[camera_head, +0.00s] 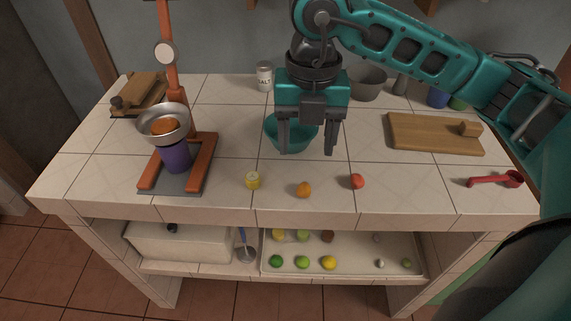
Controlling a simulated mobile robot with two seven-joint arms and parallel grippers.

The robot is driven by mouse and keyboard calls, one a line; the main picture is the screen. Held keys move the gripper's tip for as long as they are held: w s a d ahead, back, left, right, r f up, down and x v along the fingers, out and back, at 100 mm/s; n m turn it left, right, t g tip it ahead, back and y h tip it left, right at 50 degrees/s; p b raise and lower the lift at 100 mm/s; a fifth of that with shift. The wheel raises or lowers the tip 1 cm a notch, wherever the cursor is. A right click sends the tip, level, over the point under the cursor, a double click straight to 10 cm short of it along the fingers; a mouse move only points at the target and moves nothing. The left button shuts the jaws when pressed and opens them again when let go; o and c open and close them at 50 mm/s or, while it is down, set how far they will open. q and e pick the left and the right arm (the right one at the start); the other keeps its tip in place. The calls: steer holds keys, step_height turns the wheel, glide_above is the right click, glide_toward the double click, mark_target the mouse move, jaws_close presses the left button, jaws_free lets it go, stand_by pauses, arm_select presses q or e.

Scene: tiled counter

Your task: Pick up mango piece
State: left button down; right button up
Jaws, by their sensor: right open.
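I cannot tell for sure which is the mango piece; the orange one looks closest. My right gripper (306,151) points down, open and empty, above and behind the orange piece. Its fingers hang in front of a teal bowl (271,130), partly hiding it. My left gripper is not in view.
An orange press stand (205,150) with a metal bowl (181,127) and a purple cup (174,156) stands left. A cutting board (425,135) and red scoop (490,181) lie right. A salt can (265,77) and grey bowl (369,84) stand behind. A fruit tray (345,262) sits below.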

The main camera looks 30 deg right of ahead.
glide_above(304, 185)
steer(key=f, duration=0.4)
steer(key=s+f, duration=0.1)
steer(key=f, duration=0.1)
steer(key=shift+a+f, duration=0.2)
steer(key=shift+a, duration=0.1)
steer(key=f, duration=0.3)
steer(key=w+f, duration=0.1)
steer(key=f, duration=0.1)
steer(key=shift+d+f, duration=0.3)
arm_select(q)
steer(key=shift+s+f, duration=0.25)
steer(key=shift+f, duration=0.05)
arm_select(e)
steer(key=shift+f, duration=0.3)
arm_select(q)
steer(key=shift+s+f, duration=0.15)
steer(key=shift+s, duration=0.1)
arm_select(e)
steer(key=c, duration=1.1)
steer(key=shift+r, duration=0.15)
